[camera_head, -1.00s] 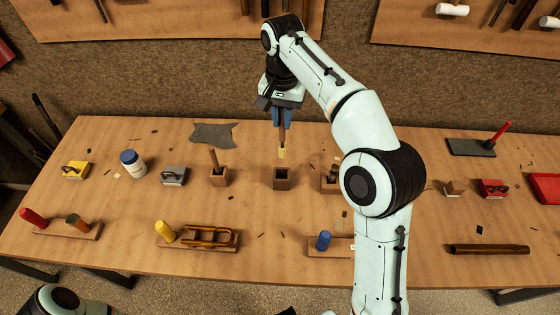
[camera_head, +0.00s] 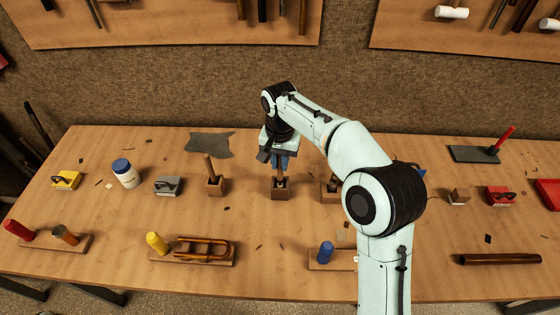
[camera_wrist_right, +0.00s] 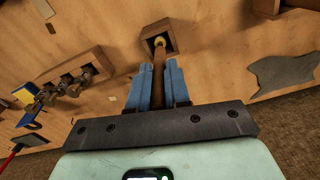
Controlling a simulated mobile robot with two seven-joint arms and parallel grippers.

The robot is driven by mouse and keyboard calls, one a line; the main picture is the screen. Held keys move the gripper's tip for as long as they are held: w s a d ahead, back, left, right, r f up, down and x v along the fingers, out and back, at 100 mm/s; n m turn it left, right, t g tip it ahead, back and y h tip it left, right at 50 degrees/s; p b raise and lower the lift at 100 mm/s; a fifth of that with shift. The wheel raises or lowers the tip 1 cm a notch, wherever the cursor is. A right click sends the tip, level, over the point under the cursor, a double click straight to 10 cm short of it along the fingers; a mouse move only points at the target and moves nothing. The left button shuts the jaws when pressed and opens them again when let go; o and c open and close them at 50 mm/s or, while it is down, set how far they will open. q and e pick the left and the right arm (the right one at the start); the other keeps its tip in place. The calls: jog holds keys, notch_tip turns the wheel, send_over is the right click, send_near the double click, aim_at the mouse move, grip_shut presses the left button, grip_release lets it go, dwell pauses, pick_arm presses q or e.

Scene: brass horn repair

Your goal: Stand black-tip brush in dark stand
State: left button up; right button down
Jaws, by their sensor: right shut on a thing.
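My right gripper (camera_head: 281,166) points down over the middle brown block stand (camera_head: 282,193). Its blue fingers (camera_wrist_right: 158,85) are shut on a brown, rod-like brush handle (camera_wrist_right: 158,70). The handle's lower end, with a yellow part (camera_wrist_right: 158,42), is at the square opening of that stand in the right wrist view; how deep it sits I cannot tell. No black tip shows on the held brush. Another block stand (camera_head: 215,189) to the left holds an upright brown handle (camera_head: 209,167). My left gripper is not in view.
A third block (camera_head: 328,192) with several short pieces stands right of the middle stand, partly behind my arm. A grey cloth-like sheet (camera_head: 208,144) lies behind.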

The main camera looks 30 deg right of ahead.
jog(key=shift+f, duration=0.2)
jog(key=c, duration=1.1)
grip_release()
jog(key=shift+r, duration=0.1)
jog(key=shift+r, duration=0.1)
notch_tip(320, 180, up, 12)
jog(key=p, duration=0.3)
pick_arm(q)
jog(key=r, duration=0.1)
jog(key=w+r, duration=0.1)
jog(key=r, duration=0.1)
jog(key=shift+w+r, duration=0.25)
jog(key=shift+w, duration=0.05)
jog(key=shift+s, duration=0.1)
